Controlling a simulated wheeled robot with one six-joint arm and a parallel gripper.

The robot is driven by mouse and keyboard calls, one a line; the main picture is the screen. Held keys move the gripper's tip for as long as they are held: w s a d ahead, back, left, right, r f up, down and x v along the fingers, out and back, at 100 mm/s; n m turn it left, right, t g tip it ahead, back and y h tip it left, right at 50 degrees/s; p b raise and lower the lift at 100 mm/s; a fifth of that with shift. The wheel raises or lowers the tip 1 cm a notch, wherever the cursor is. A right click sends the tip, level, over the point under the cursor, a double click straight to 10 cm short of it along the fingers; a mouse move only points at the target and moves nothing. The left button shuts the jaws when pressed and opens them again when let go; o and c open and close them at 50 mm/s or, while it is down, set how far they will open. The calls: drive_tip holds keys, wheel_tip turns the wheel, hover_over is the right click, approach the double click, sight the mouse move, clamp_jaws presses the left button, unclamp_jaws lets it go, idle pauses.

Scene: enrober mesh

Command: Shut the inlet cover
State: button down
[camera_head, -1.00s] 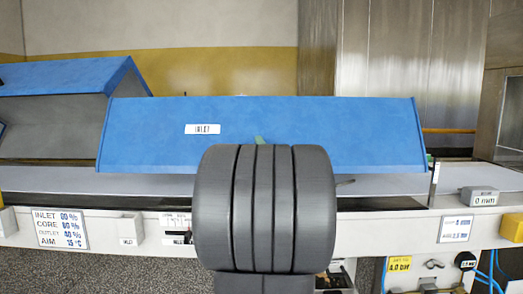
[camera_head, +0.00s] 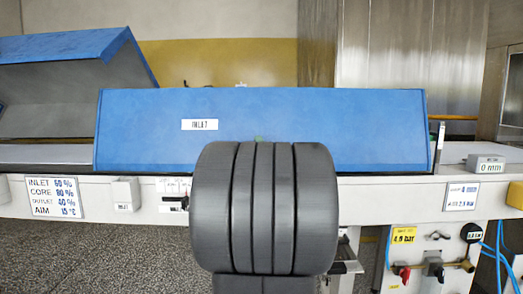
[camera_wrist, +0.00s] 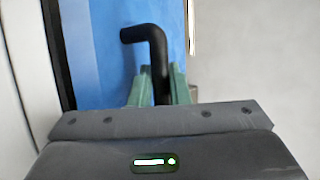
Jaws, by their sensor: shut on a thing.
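The inlet cover (camera_head: 330,130) is a long blue panel with a white INLET label. In the head view it hangs steeply, its lower edge at the top of the white machine rail, with no gap visible below it. My gripper shows in the wrist view (camera_wrist: 158,88) with green fingers shut on the black bent handle (camera_wrist: 157,50) of the blue cover. In the head view my grey arm hides the handle and most of the gripper; only a bit of green shows above the arm.
Another blue cover (camera_head: 60,48) stands raised at the left. The white rail (camera_head: 400,190) carries a settings sign (camera_head: 54,197), a small grey box (camera_head: 125,192) and a 0 mm display (camera_head: 486,163). Valves and blue hoses (camera_head: 490,255) are at lower right.

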drive_tip(key=shift+w+f, duration=0.1)
drive_tip(key=shift+f, duration=0.55)
drive_tip(key=c, duration=1.6)
unclamp_jaws()
drive_tip(key=shift+c, duration=0.2)
drive_tip(key=v, duration=1.3)
drive_tip(key=shift+s+d+p, duration=0.15)
drive_tip(key=shift+s+p, duration=0.25)
drive_tip(key=x, duration=1.4)
drive_tip(key=shift+b, duration=0.3)
